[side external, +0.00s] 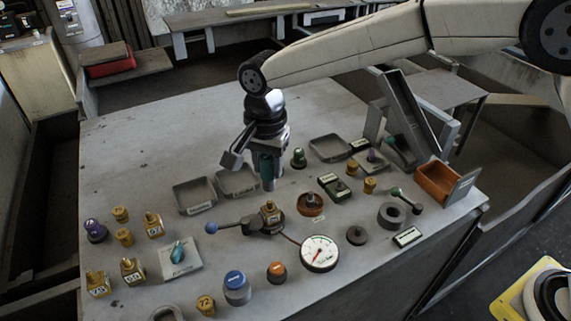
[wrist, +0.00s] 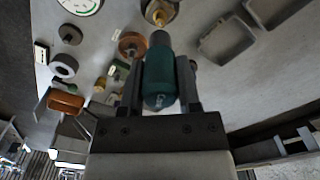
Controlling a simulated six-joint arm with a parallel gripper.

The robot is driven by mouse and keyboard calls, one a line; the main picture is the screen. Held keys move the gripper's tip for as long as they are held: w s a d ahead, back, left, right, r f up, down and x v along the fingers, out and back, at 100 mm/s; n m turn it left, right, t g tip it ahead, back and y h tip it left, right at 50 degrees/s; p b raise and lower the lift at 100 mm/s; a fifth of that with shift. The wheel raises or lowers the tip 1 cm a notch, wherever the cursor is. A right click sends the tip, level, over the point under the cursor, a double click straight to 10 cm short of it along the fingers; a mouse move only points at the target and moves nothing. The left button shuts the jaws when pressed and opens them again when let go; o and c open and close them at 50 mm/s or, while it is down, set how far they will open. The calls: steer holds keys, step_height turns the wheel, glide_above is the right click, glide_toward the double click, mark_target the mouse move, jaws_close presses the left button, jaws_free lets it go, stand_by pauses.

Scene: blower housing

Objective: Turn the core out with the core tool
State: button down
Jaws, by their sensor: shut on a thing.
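My gripper (side external: 267,170) is above the middle of the bench, pointing down. It is shut on a teal-handled tool, which I take to be the core tool (wrist: 159,78); it stands between the two fingers in the wrist view. In the side view the tool's lower end is above the bench, behind a brass fitting (side external: 270,214) that sits in a dark holder with a blue-knobbed lever (side external: 228,226). The fitting also shows at the top of the wrist view (wrist: 160,12), apart from the tool. Whether a core sits inside the fitting cannot be seen.
A dial gauge (side external: 320,253) stands close in front right of the holder. Empty grey trays (side external: 195,195) lie to the left. An orange bin (side external: 437,183) is at the right. Several labelled brass fittings (side external: 154,226) stand front left. The back left of the bench is clear.

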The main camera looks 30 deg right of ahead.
mark_target(270, 188)
steer(key=m, duration=0.5)
steer(key=shift+f, duration=1.55)
steer(key=shift+f, duration=1.5)
stand_by(1.7)
steer(key=shift+n, duration=1.8)
steer(key=shift+n, duration=2)
steer(key=shift+n, duration=0.3)
